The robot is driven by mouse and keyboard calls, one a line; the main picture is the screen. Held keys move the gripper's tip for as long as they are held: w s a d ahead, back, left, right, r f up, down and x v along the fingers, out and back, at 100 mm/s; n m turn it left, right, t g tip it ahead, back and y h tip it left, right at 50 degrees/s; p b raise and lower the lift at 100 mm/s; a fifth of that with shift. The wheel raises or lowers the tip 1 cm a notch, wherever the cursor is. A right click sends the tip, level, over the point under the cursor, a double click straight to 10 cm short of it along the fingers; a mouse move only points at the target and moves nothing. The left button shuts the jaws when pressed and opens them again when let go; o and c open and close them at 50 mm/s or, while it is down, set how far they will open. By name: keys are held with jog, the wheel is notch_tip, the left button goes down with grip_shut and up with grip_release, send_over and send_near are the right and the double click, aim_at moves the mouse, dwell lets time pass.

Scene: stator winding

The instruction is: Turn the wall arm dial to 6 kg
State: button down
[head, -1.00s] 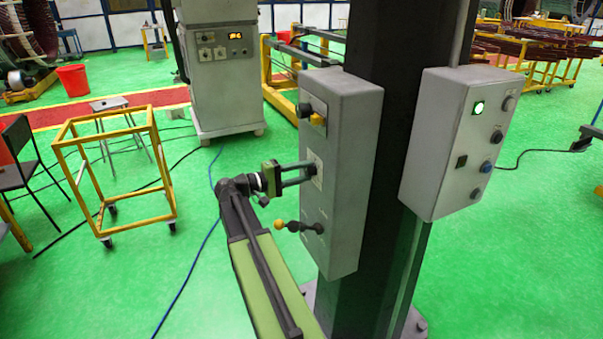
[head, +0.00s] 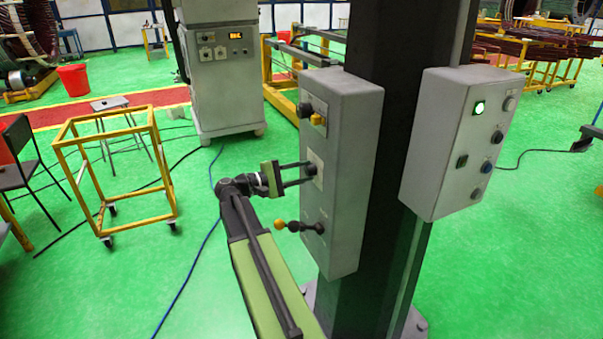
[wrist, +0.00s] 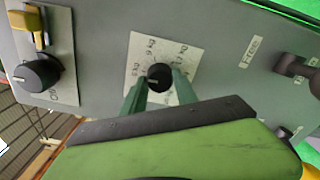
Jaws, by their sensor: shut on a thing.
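The dial is a round black knob (wrist: 159,76) on a white label plate (wrist: 146,42) with kg marks around it. A light line shows on the knob, but which mark it points at is too small to tell. In the head view the plate (head: 315,163) sits midway up the grey wall box (head: 345,190), and my fingers mostly cover the knob. My gripper (head: 307,171) reaches it from the left. In the wrist view its two green fingers (wrist: 160,83) close on either side of the knob.
Above the dial is another black knob (wrist: 37,74) with a yellow lever (wrist: 36,26). Below it a yellow-tipped lever (head: 281,225) sticks out close under my gripper. A second grey box (head: 445,150) with a lit green button is at right. A yellow cart (head: 115,170) stands left.

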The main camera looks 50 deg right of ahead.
jog(key=shift+w+r, duration=0.15)
jog(key=c, duration=0.9)
grip_release()
jog(key=shift+c, duration=0.2)
jog(key=v, duration=1.7)
jog(key=shift+a, duration=0.25)
